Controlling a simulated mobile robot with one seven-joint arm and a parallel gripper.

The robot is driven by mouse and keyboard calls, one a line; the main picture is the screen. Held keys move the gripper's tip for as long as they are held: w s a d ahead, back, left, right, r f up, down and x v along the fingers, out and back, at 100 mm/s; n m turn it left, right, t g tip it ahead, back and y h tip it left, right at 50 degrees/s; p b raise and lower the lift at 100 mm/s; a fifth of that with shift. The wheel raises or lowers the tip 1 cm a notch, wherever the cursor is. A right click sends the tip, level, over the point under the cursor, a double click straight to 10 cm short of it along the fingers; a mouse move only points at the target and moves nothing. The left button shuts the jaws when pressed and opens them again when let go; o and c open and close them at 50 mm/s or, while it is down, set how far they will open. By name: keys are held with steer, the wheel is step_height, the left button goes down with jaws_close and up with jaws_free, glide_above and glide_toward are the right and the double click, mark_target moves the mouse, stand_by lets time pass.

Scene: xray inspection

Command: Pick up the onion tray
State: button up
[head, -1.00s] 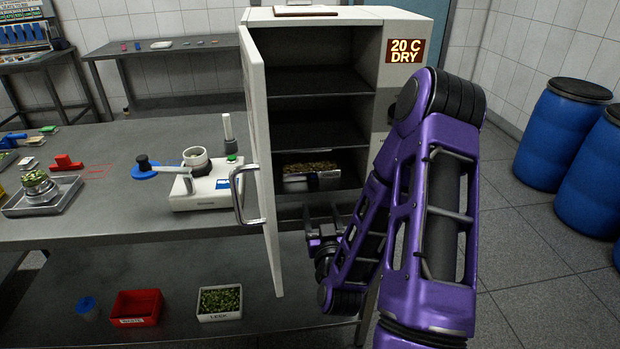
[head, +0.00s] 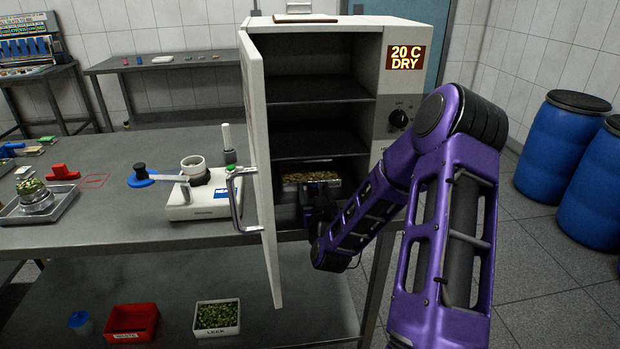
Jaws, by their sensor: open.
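A shallow metal tray (head: 290,186) with brownish contents sits on the lowest level inside the open white cabinet (head: 384,80). I take it for the onion tray, but no label on it is readable. My gripper (head: 312,198) is at the cabinet's opening, low down and just in front of the tray. It is open. The gripper and forearm hide the tray's front right part, and I cannot tell whether the fingers touch it.
The cabinet door (head: 262,170) stands open on the left with its handle (head: 240,200). The upper shelves are empty. A white device (head: 200,200) stands on the table left of the door. A red bin (head: 132,322) and a leek bin (head: 217,317) sit below. Blue barrels (head: 568,148) stand at right.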

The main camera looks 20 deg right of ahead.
steer(key=shift+w, duration=0.2)
jaws_close()
steer(key=shift+d+r, duration=0.1)
steer(key=shift+r, duration=0.15)
stand_by(0.6)
